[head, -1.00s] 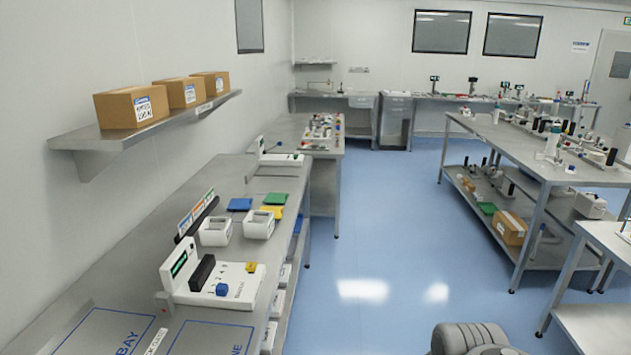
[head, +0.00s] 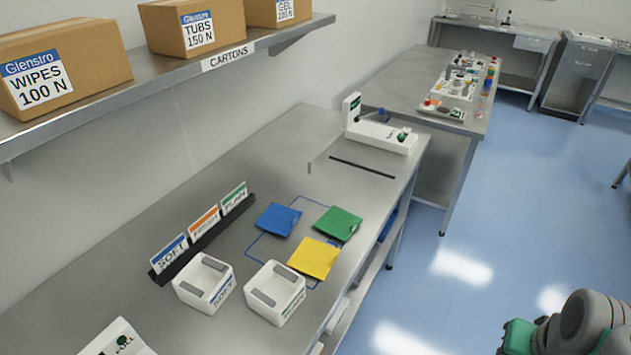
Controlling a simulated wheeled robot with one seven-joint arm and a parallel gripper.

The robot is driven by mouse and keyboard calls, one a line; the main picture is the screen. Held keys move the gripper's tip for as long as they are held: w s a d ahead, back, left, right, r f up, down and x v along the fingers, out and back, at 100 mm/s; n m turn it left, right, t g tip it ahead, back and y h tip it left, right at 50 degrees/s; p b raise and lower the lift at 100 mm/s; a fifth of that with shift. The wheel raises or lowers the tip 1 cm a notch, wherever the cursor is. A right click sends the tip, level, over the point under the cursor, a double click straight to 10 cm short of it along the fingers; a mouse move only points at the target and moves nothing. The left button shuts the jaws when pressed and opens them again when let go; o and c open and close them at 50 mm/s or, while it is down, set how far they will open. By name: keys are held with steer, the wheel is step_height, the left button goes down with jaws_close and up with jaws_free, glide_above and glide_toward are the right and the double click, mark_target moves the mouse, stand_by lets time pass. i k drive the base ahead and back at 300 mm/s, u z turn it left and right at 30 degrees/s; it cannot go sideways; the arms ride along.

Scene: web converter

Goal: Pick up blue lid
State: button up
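The blue lid (head: 278,219) lies flat on the steel bench, inside a blue outlined area. A green lid (head: 338,223) lies to its right and a yellow lid (head: 314,258) lies nearer, below and to the right. The three lids look apart from each other. Part of my arm shows at the lower right, over the floor and well away from the bench. My gripper's fingers are not visible.
Two white tubs (head: 204,283) (head: 275,293) stand in front of the lids. A card rack (head: 203,238) stands left of them. A white device (head: 380,132) stands at the back. A wall shelf (head: 165,68) with cartons overhangs the bench's left side.

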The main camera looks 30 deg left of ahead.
mark_target(278, 219)
steer(key=i, duration=1.65)
steer(key=u, duration=4.55)
steer(key=i, duration=0.5)
steer(key=z, duration=0.05)
